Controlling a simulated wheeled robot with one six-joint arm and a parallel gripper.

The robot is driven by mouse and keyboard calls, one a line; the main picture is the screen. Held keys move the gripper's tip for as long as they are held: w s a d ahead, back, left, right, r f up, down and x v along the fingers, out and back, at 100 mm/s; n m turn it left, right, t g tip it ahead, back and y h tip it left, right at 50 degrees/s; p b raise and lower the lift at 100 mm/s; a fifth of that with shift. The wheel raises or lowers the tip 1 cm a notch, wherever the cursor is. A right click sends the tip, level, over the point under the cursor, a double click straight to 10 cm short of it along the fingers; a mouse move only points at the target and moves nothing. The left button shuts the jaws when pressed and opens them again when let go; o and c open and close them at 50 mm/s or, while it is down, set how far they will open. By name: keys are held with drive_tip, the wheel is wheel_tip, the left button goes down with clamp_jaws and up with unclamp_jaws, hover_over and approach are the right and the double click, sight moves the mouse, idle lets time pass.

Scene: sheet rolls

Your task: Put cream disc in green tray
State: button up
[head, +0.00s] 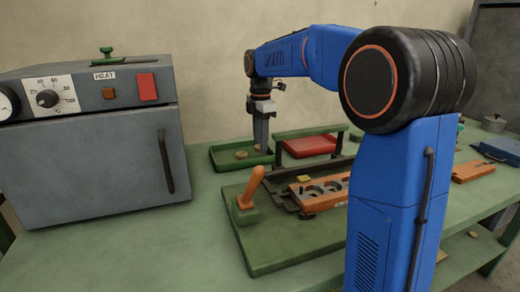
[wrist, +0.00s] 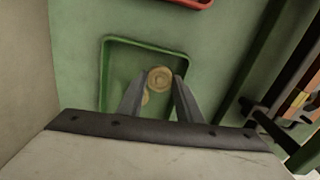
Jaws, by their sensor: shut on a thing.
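The green tray (head: 222,165) lies on the bench to the right of the grey heater box; it also shows in the wrist view (wrist: 104,65). My gripper (head: 262,148) points straight down over the tray. In the wrist view its fingers (wrist: 159,82) are shut on a round cream disc (wrist: 160,77), held over the inside of the tray. A second pale disc (head: 241,154) lies in the tray; in the wrist view it is partly hidden by the left finger (wrist: 145,97). The exact height of the held disc above the tray floor cannot be told.
A red tray (head: 310,146) sits right of the green one. A green-based fixture with an orange lever (head: 252,186) and dark rails stands in front. An orange plate with round holes (head: 320,192) lies beside it. The heater box (head: 90,140) stands close on the left.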

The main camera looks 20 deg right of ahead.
drive_tip(key=shift+f, duration=1.55)
drive_tip(key=shift+f, duration=0.1)
drive_tip(key=o, duration=0.7)
drive_tip(key=shift+o, duration=0.2)
wheel_tip(320, 180, up, 12)
drive_tip(key=shift+s, duration=0.15)
